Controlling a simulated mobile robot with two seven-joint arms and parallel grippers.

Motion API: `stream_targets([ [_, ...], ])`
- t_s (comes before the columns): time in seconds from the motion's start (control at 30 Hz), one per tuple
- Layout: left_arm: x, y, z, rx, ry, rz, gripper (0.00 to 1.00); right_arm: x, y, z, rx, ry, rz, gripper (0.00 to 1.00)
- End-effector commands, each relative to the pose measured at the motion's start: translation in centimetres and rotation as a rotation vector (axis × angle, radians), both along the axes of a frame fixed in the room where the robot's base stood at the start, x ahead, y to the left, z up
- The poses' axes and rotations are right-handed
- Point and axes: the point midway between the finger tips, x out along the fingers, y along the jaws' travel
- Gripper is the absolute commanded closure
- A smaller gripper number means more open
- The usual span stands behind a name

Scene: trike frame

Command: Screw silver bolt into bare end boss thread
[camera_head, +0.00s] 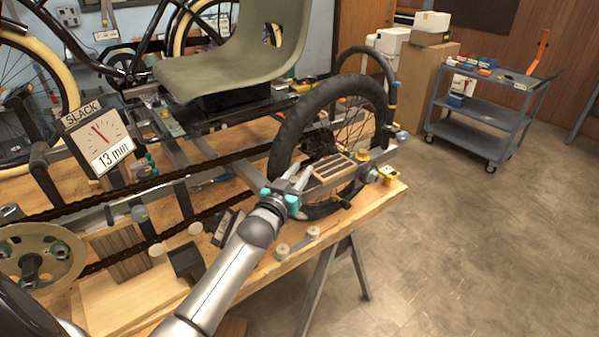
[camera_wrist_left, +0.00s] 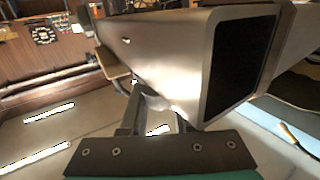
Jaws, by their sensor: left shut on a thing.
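My left gripper (camera_head: 293,180) reaches in over the bench beside the rear wheel, at the silver frame tube. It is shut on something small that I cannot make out. In the left wrist view its fingers (camera_wrist_left: 155,112) are close to the open square end of a metal tube (camera_wrist_left: 215,60); I cannot tell whether they touch it. I cannot make out the silver bolt. A round grey-green end fitting (camera_head: 371,175) shows at the right end of the frame; its thread is too small to see. My right gripper is not in view.
The black-tyred wheel (camera_head: 283,130) stands behind the gripper. A slotted wooden block (camera_head: 333,168) and pale spools (camera_head: 283,251) are close by. A gauge (camera_head: 102,139) reads slack 13 mm. The chain runs left to a sprocket (camera_head: 36,258). Floor (camera_head: 480,240) is clear at right, before a cart (camera_head: 478,113).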

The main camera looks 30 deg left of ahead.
Motion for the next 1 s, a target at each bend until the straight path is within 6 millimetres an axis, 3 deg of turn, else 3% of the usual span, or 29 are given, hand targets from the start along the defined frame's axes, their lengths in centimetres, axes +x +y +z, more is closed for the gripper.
stream_targets([
  [0.2,0.0,0.0,-0.6,0.0,0.0,0.0,1.0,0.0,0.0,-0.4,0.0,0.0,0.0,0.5],
  [0.23,0.0,0.0,-0.6,0.0,0.0,0.0,0.7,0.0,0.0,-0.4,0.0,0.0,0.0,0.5],
  [0.53,0.0,-0.1,-0.8,-0.001,0.007,-0.001,0.36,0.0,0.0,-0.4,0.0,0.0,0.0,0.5],
  [0.83,-0.2,-0.2,-1.2,-0.002,0.015,-0.002,0.36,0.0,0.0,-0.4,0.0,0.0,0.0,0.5],
  [1.0,-1.6,-0.4,-1.3,-0.003,0.019,-0.002,0.36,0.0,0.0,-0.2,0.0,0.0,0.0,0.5],
])
